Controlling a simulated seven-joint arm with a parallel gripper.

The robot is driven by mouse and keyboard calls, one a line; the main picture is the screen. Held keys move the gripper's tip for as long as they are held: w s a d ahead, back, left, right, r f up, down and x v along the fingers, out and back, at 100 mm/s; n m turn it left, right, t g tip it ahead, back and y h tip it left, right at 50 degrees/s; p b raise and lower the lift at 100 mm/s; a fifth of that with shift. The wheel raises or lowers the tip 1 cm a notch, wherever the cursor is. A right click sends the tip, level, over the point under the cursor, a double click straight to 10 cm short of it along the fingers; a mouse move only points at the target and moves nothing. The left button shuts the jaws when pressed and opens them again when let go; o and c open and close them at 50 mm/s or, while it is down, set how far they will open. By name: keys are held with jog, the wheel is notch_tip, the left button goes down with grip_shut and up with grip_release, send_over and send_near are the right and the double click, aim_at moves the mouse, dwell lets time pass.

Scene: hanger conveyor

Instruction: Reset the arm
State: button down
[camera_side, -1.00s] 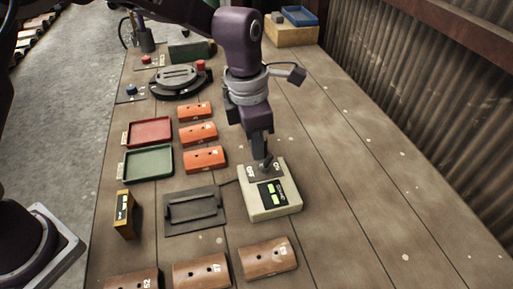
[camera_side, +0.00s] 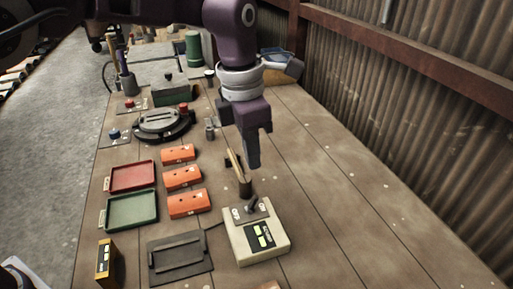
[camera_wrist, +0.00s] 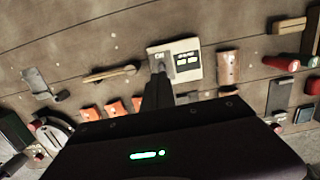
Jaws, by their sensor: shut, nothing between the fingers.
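My gripper (camera_side: 252,165) is shut and empty, pointing down in the air above the table, a little behind the beige switch box. The switch box (camera_side: 262,250) has a dark lever plate and lit green-yellow displays. It also shows in the wrist view (camera_wrist: 187,61), just beyond my fingertips (camera_wrist: 160,72). My gripper looks apart from its lever (camera_side: 252,203). A thin wooden-looking stick with a dark base (camera_side: 236,163) stands or lies partly behind the gripper; the wrist view shows a stick (camera_wrist: 110,73) too.
Orange blocks (camera_side: 184,178) stand in a row beside a red tray (camera_side: 132,176) and green tray (camera_side: 131,210). A dark grey plate (camera_side: 180,257) and a yellow-black box (camera_side: 106,259) are in front. The table's right side is clear.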

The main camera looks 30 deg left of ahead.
jog(key=shift+w+d+r, duration=0.3)
jog(key=shift+d+r, duration=0.05)
jog(key=shift+r, duration=0.15)
jog(key=s+a+r+m+t+h, duration=0.1)
jog(key=s+a+r+m, duration=0.45)
jog(key=a+m, duration=0.2)
jog(key=s+a+r+m+t+h, duration=0.1)
jog(key=s+a+r+m, duration=0.3)
jog(key=s+a+m, duration=0.3)
jog(key=s+a+f+m+t+y, duration=0.1)
jog(key=s+a+f+m, duration=0.1)
jog(key=s+m, duration=0.4)
jog(key=s+a+f+m+t+y, duration=0.1)
jog(key=s+a+f+m, duration=0.1)
jog(key=s+a+m, duration=0.3)
jog(key=s+m, duration=0.1)
jog(key=s, duration=0.2)
jog(key=shift+f+t+y, duration=0.2)
jog(key=shift+t+y, duration=0.2)
